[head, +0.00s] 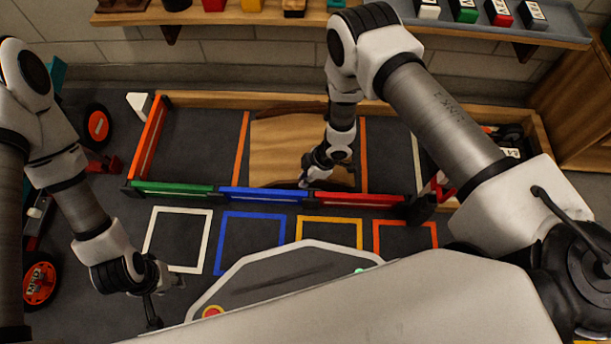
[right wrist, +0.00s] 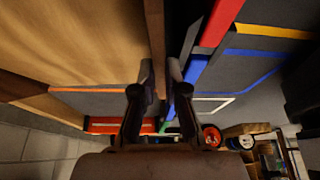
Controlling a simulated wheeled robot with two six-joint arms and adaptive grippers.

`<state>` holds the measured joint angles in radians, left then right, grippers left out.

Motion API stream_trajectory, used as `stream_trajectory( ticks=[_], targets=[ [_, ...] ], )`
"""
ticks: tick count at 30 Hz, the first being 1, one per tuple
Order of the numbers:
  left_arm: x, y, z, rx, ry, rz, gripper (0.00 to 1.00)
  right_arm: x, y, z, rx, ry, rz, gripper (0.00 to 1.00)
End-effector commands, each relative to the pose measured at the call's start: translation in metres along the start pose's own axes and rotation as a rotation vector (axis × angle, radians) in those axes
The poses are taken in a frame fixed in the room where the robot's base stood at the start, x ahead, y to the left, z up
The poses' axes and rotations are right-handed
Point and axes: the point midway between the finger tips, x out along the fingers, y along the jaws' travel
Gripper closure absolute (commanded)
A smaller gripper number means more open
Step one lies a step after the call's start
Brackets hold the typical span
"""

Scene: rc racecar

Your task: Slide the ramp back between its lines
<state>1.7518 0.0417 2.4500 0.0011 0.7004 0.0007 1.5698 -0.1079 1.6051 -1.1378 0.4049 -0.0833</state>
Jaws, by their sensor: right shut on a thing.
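The wooden ramp (head: 275,145) lies on the dark floor of the walled area, between two orange lines. The left line (head: 241,150) runs close beside its left edge. The right line (head: 363,155) is near its right side, partly hidden by my right arm. My right gripper (head: 308,180) is at the ramp's front edge, behind the low coloured wall. In the right wrist view, the fingers (right wrist: 160,90) straddle the front edge of the ramp (right wrist: 75,40) and are shut on it. My left gripper (head: 168,300) is open and empty over the floor at the left.
A low wall with green (head: 172,188), blue (head: 262,194) and red (head: 355,199) sections runs along the front. White, blue, yellow and red squares on the floor before it look empty. A shelf (head: 230,17) with several blocks hangs at the back. Wheels lie at the left.

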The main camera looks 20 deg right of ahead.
Motion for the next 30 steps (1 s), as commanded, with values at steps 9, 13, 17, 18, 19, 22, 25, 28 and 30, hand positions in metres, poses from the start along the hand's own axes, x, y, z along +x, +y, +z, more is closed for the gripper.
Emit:
stream_trajectory(
  ticks=[9, 13, 17, 18, 19, 22, 25, 28, 30],
  targets=[
    [0.0, 0.0, 0.0, 0.0, 0.0, 0.0, 0.61, 0.0, 0.0, 0.0, 0.004, 0.001, 0.0, 1.0],
    [0.0, 0.0, 0.0, 0.0, 0.0, 0.0, 0.61, 0.0, 0.0, 0.0, 0.003, 0.001, 0.0, 0.59],
    [0.0, 0.0, 0.0, 0.0, 0.0, 0.0, 0.61, 0.0, -0.001, 0.0, 0.002, 0.0, -0.001, 0.59],
    [0.0, 0.0, 0.0, 0.0, 0.0, 0.0, 0.61, 0.0, -0.001, 0.0, 0.002, 0.0, -0.001, 0.59],
    [0.0, 0.0, 0.0, 0.0, 0.0, 0.0, 0.61, 0.0, -0.001, 0.0, 0.002, 0.0, -0.001, 0.59],
    [0.0, 0.0, 0.0, 0.0, 0.0, 0.0, 0.61, 0.0, -0.001, 0.0, 0.001, 0.0, -0.001, 0.59],
    [0.0, 0.0, 0.0, 0.0, 0.0, 0.0, 0.61, 0.0, -0.001, 0.0, 0.001, 0.001, -0.001, 0.59],
    [0.0, 0.0, 0.0, -0.001, 0.0, 0.0, 0.61, -0.006, 0.0, 0.0, 0.002, 0.0, 0.0, 0.59],
    [0.0, 0.0, 0.0, -0.001, 0.0, 0.0, 0.61, -0.014, 0.001, 0.0, 0.002, 0.001, 0.001, 0.59]
  ],
)
